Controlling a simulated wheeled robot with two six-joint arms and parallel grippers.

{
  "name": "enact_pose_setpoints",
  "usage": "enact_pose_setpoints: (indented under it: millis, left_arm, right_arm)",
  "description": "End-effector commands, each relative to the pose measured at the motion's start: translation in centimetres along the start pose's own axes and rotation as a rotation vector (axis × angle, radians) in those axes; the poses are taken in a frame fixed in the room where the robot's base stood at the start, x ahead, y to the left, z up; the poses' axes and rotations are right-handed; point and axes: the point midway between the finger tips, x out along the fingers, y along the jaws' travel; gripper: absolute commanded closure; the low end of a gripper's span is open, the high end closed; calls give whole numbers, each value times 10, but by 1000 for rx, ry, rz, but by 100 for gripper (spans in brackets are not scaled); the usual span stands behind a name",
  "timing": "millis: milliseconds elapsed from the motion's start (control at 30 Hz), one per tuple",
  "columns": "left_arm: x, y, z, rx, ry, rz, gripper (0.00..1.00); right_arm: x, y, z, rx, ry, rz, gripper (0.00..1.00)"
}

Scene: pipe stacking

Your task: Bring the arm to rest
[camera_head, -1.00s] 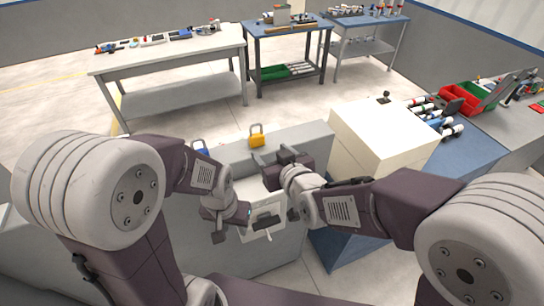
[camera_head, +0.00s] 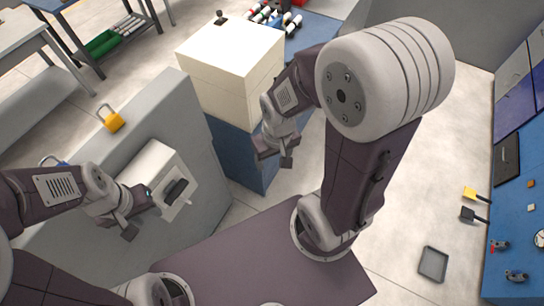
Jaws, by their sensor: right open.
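My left gripper (camera_head: 141,213) hangs beside a white box (camera_head: 158,160) with a dark handle, at the lower left of the head view. Its fingertips are small and partly hidden, so its opening is unclear. My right gripper (camera_head: 274,160) is open and empty. In the picture it lies in front of the right edge of a blue base under a cream-white block. Its arm is folded, with the elbow raised at the upper right.
A yellow padlock (camera_head: 111,119) sits on a grey block (camera_head: 165,93). The cream-white block (camera_head: 230,55) stands behind, with pipes beyond it. A grey tray (camera_head: 433,264) lies on the floor at the right, near a blue tool panel (camera_head: 515,225). Floor between is clear.

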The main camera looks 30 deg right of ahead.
Motion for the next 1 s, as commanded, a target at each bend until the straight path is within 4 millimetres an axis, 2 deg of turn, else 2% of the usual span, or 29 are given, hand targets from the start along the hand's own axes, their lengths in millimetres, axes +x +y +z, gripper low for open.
enact_pose_setpoints:
  millis: [167,267,367,500,567,733,1000]
  left_arm:
    - [0,0,0,0,0,0,64]
    - [10,0,1,0,0,0,64]
    - [39,-1,4,0,0,0,64]
    - [91,-2,10,0,0,0,64]
    - [104,-2,11,0,-1,0,64]
    - [97,-2,10,0,0,0,64]
    - [96,-2,10,0,0,0,64]
  right_arm:
    - [0,0,0,-2,1,0,37]
    - [10,0,0,-2,1,-1,37]
    - [39,0,3,-2,2,-1,37]
    - [91,1,8,-3,2,-1,37]
    - [104,1,10,-3,2,-1,37]
    - [97,1,9,-3,3,-1,37]
    - [96,1,8,-3,3,-1,37]
